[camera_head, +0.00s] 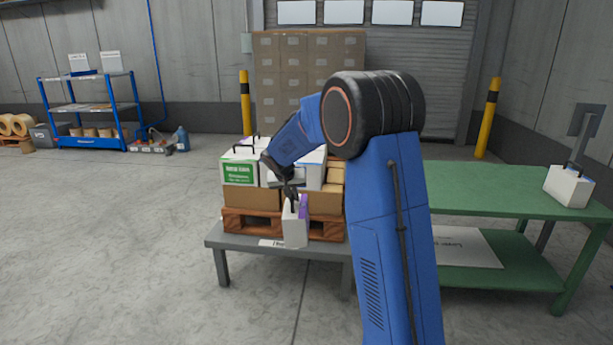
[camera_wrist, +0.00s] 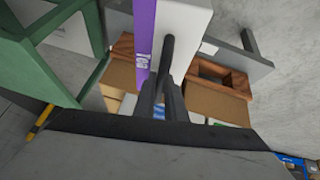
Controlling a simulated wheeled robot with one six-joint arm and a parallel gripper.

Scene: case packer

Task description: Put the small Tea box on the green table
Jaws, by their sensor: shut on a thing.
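The small Tea box (camera_head: 295,230) is white with a purple side and hangs from my gripper (camera_head: 291,191) in front of the pallet stack. In the wrist view the Tea box (camera_wrist: 185,20) shows its white face and the purple side with lettering. My gripper (camera_wrist: 162,98) is shut on the dark handle at its top. The green table (camera_head: 470,187) stands to the right, partly behind my blue arm. Its edge also shows at the left of the wrist view (camera_wrist: 22,62).
A grey table (camera_head: 222,238) bears a wooden pallet (camera_head: 250,222) with cartons and white boxes, close behind the Tea box. Another white box with a handle (camera_head: 569,187) stands at the green table's right end, near a dark screen (camera_head: 587,121). The table's middle is clear.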

